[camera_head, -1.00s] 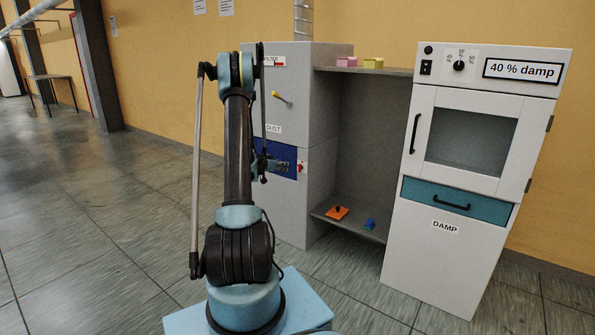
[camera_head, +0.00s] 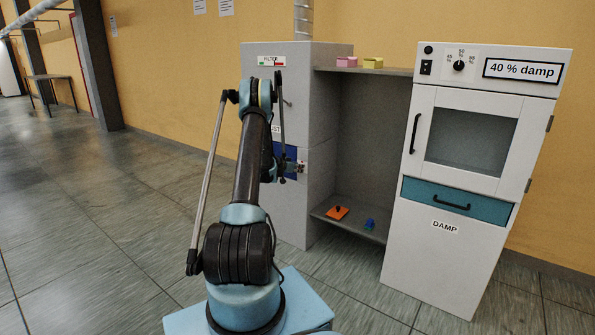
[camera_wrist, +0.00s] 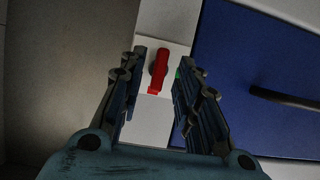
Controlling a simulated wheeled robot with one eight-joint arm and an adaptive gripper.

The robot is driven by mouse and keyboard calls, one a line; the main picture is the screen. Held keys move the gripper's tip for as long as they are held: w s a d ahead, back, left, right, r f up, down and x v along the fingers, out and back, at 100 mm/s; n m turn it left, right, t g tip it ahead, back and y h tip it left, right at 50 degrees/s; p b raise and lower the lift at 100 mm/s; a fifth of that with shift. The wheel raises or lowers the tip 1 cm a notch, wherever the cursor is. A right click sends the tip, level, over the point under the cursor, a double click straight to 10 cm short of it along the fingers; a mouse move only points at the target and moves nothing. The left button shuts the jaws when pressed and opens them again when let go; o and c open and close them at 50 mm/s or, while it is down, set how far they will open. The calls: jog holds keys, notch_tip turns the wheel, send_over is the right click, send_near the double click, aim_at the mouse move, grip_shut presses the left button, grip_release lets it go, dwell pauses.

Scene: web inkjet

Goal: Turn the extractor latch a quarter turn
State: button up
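The extractor latch is a red bar handle (camera_wrist: 159,70) on a pale plate, beside a blue panel (camera_wrist: 262,85). In the wrist view it lies nearly along the picture's up-down direction, leaning slightly. My gripper (camera_wrist: 163,62) is open, with one finger on each side of the latch and gaps showing between; depth contact cannot be told. A small green mark (camera_wrist: 178,73) shows beside the right finger. In the head view my gripper (camera_head: 292,169) is at the blue panel (camera_head: 291,152) on the grey extractor cabinet (camera_head: 320,130), and hides most of the latch.
A dark bar handle (camera_wrist: 283,97) crosses the blue panel. Right of the cabinet, a shelf bay holds an orange piece (camera_head: 337,212) and a blue piece (camera_head: 369,224). A white damp cabinet (camera_head: 440,270) stands further right. Open floor (camera_head: 110,220) lies to the left.

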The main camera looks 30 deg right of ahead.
jog(key=shift+w+d+f, duration=0.1)
jog(key=shift+d+f, duration=0.05)
jog(key=shift+d, duration=0.15)
jog(key=shift+c, duration=0.2)
jog(key=shift+w, duration=0.1)
grip_shut()
